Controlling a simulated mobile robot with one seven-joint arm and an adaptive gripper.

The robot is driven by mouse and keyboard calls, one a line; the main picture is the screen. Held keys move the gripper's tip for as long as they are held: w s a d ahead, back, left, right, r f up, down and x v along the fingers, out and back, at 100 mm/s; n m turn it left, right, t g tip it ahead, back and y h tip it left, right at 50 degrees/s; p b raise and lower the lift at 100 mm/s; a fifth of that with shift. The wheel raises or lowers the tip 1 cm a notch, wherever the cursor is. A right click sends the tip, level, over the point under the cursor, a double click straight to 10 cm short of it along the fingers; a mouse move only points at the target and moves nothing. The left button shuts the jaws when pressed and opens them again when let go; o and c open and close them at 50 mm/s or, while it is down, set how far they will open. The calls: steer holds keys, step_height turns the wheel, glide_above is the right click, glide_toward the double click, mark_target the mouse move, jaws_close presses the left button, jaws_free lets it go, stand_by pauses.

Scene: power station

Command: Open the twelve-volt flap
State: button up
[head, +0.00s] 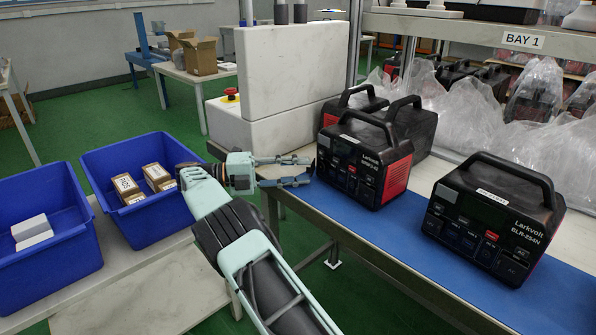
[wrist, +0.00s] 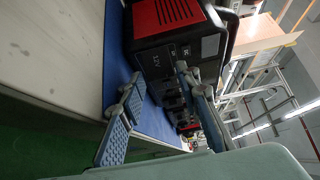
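A black power station with red sides (head: 366,160) stands upright on the blue mat, its labelled front facing my arm's side. My gripper (head: 309,170) is at the left of this front in the head view, fingers apart and nothing between them. In the wrist view, which is turned sideways, a dark power station body (wrist: 195,45) fills the upper middle. A "12V" marking (wrist: 154,61) shows on its dark face, close beyond my fingertips (wrist: 158,74). The flap's outline is too dark and small to make out, and one finger hides part of the face. I cannot tell whether fingertips touch it.
Another power station (head: 492,218) stands to the right on the blue mat (head: 390,225). More units stand behind. A white block (head: 291,65) with a red emergency button (head: 230,96) is at the back left. Blue crates (head: 95,240) with small boxes sit at left.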

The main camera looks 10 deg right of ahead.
step_height(320, 180, up, 10)
steer(key=shift+r, duration=0.15)
stand_by(0.3)
steer(key=shift+w, duration=0.1)
